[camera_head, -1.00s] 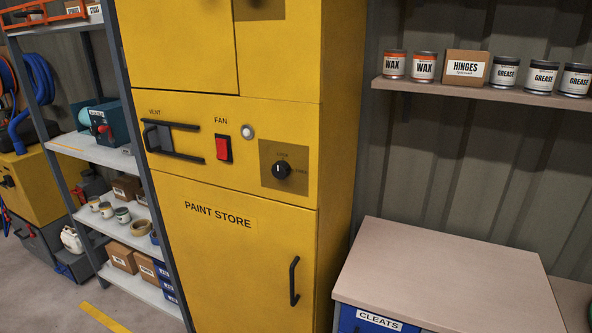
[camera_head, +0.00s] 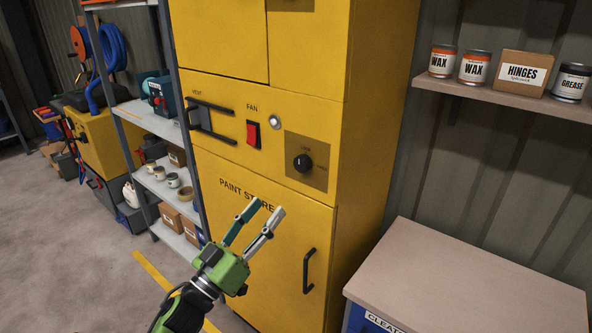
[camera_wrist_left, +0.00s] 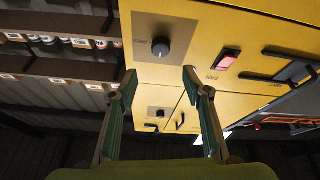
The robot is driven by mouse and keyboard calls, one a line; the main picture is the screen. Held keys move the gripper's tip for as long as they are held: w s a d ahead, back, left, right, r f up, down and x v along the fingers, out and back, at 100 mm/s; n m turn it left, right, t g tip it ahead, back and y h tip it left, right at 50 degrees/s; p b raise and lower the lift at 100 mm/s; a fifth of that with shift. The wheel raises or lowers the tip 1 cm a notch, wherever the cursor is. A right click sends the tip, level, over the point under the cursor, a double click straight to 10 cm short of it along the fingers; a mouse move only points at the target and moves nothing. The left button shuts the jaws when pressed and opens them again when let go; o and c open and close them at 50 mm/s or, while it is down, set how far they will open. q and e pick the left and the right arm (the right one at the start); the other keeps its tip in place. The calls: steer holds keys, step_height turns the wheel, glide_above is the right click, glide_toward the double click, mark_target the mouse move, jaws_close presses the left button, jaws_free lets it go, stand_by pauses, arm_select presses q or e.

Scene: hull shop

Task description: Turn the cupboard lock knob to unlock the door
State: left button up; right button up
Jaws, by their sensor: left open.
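The yellow paint store cupboard (camera_head: 220,165) stands in the middle of the head view. Its black round lock knob (camera_head: 302,163) sits on a dark square plate right of the red fan switch (camera_head: 253,134). The knob also shows in the left wrist view (camera_wrist_left: 160,47), above and between the fingertips. My left gripper (camera_head: 264,207) is open and empty, in front of the lower door, below and left of the knob and apart from it. The lower door with its black handle (camera_head: 309,270) looks closed. My right gripper is not in view.
A vent with black bars (camera_head: 210,122) is left of the fan switch. A workbench (camera_head: 450,285) stands at the right, below a shelf (camera_head: 490,93) with tins and a box. A storage rack (camera_head: 150,120) stands left of the cupboard. Open floor lies at the lower left.

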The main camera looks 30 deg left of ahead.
mark_target(299, 167)
arm_select(q)
steer(key=p+x, duration=0.3)
steer(key=x, duration=0.8)
steer(key=shift+w+a+r, duration=0.1)
steer(key=shift+w+r, duration=0.05)
steer(key=shift+w, duration=0.05)
steer(key=shift+x, duration=0.8)
steer(key=c, duration=1.1)
